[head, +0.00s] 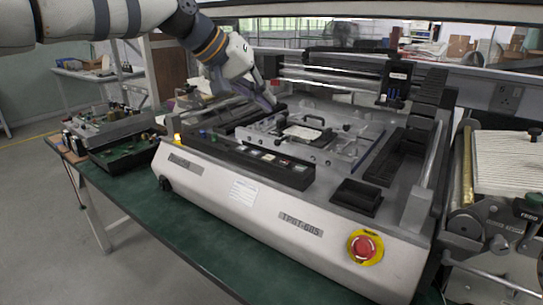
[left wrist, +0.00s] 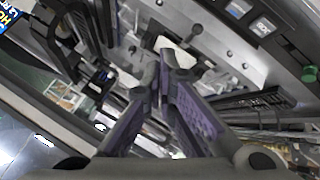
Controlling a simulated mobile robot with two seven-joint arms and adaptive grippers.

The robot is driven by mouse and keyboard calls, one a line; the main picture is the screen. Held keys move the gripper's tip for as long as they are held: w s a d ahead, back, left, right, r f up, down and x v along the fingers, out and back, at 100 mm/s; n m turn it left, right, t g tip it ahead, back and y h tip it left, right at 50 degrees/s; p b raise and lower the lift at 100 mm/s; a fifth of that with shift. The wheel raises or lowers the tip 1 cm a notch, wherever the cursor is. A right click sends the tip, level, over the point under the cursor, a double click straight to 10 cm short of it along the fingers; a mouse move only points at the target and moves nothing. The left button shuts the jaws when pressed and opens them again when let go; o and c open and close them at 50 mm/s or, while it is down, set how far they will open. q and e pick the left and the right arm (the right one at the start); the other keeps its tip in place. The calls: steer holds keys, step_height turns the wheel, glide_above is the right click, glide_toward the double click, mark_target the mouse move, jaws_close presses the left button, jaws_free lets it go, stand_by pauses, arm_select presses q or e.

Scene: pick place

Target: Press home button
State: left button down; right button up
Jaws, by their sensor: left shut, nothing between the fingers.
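The machine (head: 235,192) stands on a green table. Its dark front panel (head: 222,148) carries a row of small square buttons (head: 268,157); their labels are too small to read in the head view. In the left wrist view, lettered buttons (left wrist: 263,26) show at the top right, and I cannot tell which one is home. My left gripper (head: 271,104) is above the machine's left part, behind the button row and apart from it. It is shut and empty; its purple-grey fingers meet in the left wrist view (left wrist: 166,58). My right gripper is not in view.
A red emergency stop (head: 365,248) sits on the machine's front right. A fixture with a raised handle (head: 312,121) lies on the bed behind the buttons. Other equipment stands at left (head: 115,130) and right (head: 500,170). The space above the front panel is clear.

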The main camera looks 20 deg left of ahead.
arm_select(q)
glide_above(266, 156)
step_height(266, 156, down, 7)
steer(key=shift+r+b, duration=0.2)
steer(key=shift+b, duration=0.2)
steer(key=shift+f, duration=1.15)
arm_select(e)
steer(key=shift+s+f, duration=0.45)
arm_select(q)
steer(key=shift+f, duration=0.15)
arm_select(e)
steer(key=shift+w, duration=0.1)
arm_select(q)
steer(key=shift+f, duration=0.3)
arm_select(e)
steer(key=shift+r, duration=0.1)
arm_select(q)
steer(key=shift+f, duration=0.45)
steer(key=shift+r, duration=0.15)
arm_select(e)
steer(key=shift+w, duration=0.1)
arm_select(q)
steer(key=shift+r+p, duration=0.4)
steer(key=shift+r, duration=0.3)
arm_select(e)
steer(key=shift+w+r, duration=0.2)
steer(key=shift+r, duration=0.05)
arm_select(q)
steer(key=shift+r, duration=0.1)
